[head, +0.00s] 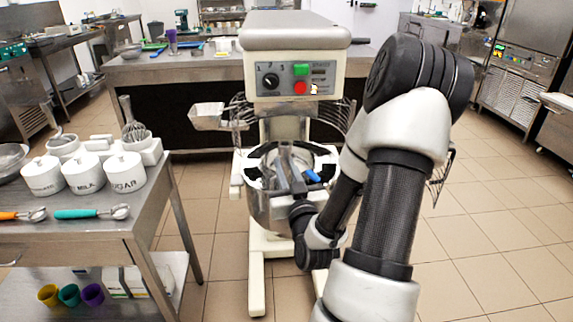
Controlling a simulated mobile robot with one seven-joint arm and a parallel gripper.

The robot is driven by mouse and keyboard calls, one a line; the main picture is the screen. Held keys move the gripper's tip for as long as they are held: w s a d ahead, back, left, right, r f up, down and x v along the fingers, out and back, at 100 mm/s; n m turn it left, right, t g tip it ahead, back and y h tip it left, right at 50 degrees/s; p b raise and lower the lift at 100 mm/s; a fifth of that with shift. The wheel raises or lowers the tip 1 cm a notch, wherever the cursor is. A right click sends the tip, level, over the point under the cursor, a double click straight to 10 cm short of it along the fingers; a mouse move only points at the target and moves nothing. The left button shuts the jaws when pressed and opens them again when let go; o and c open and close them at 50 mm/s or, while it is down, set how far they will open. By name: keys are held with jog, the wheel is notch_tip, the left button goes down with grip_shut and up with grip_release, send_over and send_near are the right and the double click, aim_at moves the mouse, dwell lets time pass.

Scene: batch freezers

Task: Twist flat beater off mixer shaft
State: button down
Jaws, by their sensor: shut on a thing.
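The mixer (296,38) stands upright in the middle of the head view, its head above a metal bowl (262,205). The flat beater (284,160) shows as a grey shape under the mixer head, at the bowl's opening. My arm comes in from the right, and my gripper (291,178) is at the bowl's mouth, shut on the flat beater. The mixer shaft and the beater's upper end are too small and shaded to make out. My gripper and wrist hide part of the bowl.
A wire guard (240,112) flanks the mixer column, with a metal chute (208,116) at its left. A steel table (95,245) at left holds white canisters (84,172), scoops and a whisk (132,125). The tiled floor is clear at right.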

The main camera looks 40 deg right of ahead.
jog(key=shift+s+a+r+p, duration=0.15)
jog(key=shift+s+r+p, duration=0.1)
jog(key=shift+p, duration=0.7)
jog(key=shift+s+a+r+p, duration=0.2)
jog(key=shift+s+a+p, duration=1.4)
jog(key=shift+p, duration=2.15)
